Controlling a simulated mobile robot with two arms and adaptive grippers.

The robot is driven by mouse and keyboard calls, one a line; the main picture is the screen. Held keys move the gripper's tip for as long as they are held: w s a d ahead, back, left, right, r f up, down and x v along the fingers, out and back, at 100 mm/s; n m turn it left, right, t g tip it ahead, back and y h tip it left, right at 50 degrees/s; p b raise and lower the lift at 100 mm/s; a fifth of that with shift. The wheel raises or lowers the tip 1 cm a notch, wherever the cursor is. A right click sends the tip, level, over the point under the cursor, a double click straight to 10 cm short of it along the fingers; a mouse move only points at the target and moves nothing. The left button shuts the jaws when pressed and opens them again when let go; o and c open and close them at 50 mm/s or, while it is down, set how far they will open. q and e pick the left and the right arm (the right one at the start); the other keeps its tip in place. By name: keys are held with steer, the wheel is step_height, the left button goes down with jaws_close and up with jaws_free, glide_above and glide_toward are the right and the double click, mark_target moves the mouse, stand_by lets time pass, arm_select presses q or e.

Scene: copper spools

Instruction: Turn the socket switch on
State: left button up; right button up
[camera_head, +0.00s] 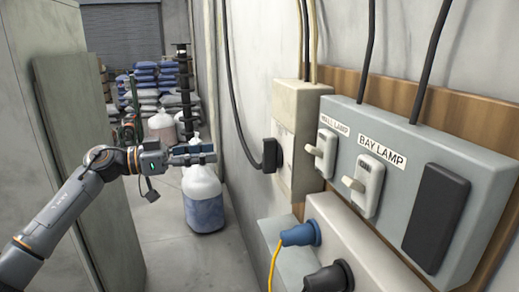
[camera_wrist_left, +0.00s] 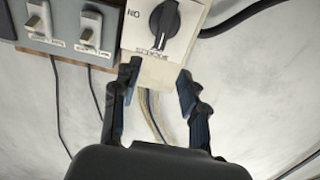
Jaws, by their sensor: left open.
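The socket switch is a black rotary knob (camera_wrist_left: 165,22) on a cream box (camera_wrist_left: 185,60), near the top of the left wrist view, which is upside down. The lettering beside it appears to read ON and SOCKETS. In the head view the cream box (camera_head: 299,120) is on the right-hand wall, with the black knob (camera_head: 272,155) sticking out from it. My left gripper (camera_head: 212,153) is open and empty, to the left of the knob and apart from it. In the left wrist view its fingers (camera_wrist_left: 158,80) are spread just below the knob. My right gripper is not in view.
A grey panel (camera_head: 412,150) with WALL LAMP and BAY LAMP switches adjoins the cream box. Black cables hang above, and a blue plug (camera_head: 300,235) sits below. A large bottle (camera_head: 203,200) stands on the floor behind my left gripper. A grey partition (camera_head: 85,150) stands left.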

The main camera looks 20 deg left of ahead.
mark_target(263, 147)
arm_select(q)
steer(key=p+x, duration=0.4)
steer(key=x, duration=0.8)
steer(key=shift+w+d, duration=0.25)
steer(key=shift+w, duration=0.1)
steer(key=shift+w+d, duration=0.25)
steer(key=shift+d, duration=0.15)
jaws_close()
